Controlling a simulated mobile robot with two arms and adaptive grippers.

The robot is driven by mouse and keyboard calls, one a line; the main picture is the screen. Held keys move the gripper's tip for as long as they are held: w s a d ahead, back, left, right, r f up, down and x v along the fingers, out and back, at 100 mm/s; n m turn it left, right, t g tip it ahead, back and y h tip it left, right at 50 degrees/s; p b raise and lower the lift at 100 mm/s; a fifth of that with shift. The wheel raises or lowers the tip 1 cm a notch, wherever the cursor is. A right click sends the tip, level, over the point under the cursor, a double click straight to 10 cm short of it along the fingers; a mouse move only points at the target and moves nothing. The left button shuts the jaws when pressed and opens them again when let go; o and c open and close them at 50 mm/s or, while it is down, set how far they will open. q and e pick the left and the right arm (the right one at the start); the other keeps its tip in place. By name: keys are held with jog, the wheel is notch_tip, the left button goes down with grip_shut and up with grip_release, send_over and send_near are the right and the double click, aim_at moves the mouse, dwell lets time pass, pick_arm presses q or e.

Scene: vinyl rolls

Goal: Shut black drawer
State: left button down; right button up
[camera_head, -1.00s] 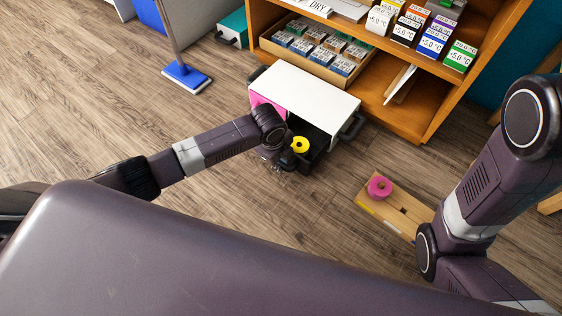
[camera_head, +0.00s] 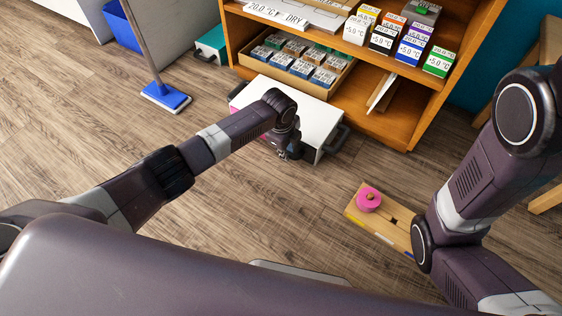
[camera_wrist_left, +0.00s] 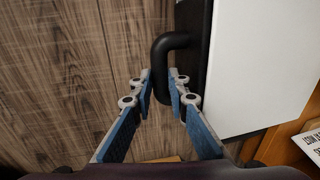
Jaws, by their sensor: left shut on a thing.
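A low white-topped cabinet (camera_head: 303,105) stands on the floor in front of the shelf. In the left wrist view its white top (camera_wrist_left: 262,70) is at the right, with the drawer's black front (camera_wrist_left: 190,28) along its left edge. The front sits close against the top, and no drawer inside shows. A black handle (camera_wrist_left: 165,45) curves out from it. My left gripper (camera_wrist_left: 161,78) is shut on this handle. In the head view my left gripper (camera_head: 286,150) is at the cabinet's near side, and the arm hides much of the front. My right gripper is out of view.
The wooden shelf (camera_head: 392,124) holds labelled boxes behind the cabinet. A wooden board (camera_head: 378,226) with a pink roll (camera_head: 368,199) lies on the floor at the right. A blue mop (camera_head: 165,97) stands at the left. The floor in front is bare.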

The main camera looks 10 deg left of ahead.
pick_arm(q)
jog(key=c, duration=2.1)
grip_release()
jog(key=shift+s, duration=0.15)
jog(key=r, duration=0.4)
jog(key=s+r, duration=0.1)
jog(key=r, duration=0.2)
jog(key=s+a+r, duration=0.1)
jog(key=r, duration=0.3)
jog(key=shift+s+r, duration=0.1)
jog(key=shift+r, duration=0.25)
